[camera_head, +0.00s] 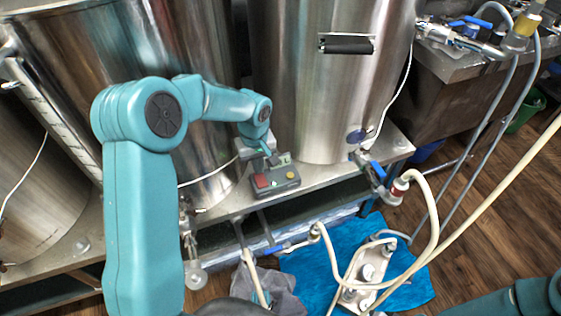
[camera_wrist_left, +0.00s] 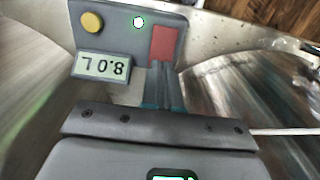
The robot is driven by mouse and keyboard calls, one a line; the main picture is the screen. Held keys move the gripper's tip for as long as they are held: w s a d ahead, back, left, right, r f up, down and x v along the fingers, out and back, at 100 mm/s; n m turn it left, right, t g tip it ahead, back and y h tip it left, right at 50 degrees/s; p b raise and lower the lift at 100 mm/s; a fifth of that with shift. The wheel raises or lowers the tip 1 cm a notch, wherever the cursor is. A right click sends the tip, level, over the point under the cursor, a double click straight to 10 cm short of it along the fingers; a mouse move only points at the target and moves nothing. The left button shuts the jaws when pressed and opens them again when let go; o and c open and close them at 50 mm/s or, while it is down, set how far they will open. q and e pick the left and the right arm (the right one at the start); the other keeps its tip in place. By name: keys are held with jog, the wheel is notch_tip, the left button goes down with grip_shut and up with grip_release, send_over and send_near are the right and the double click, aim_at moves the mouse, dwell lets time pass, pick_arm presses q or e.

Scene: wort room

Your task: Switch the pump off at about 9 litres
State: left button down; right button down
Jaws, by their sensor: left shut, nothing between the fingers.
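The grey control box (camera_head: 277,188) sits on the steel bench between the tanks. It has a red button (camera_head: 262,181) and a yellow button (camera_head: 291,174). My left gripper (camera_head: 268,155) is shut and empty. Its fingertips (camera_wrist_left: 163,72) are right by the red button; I cannot tell whether they touch it. My right gripper is out of view.
Large steel tanks (camera_head: 330,80) stand behind and beside the box. A pump assembly (camera_head: 366,272) with pale hoses is on a blue cloth (camera_head: 305,275) on the wood floor. A grey cloth (camera_head: 280,290) lies near it. A valve (camera_head: 372,170) projects at the bench edge.

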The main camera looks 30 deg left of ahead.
pick_arm(q)
jog(key=shift+f, duration=0.15)
jog(key=shift+f+b, duration=0.8)
jog(key=shift+f, duration=0.05)
jog(key=shift+r+p, duration=2.15)
jog(key=shift+r, duration=1.05)
jog(key=shift+f, duration=0.1)
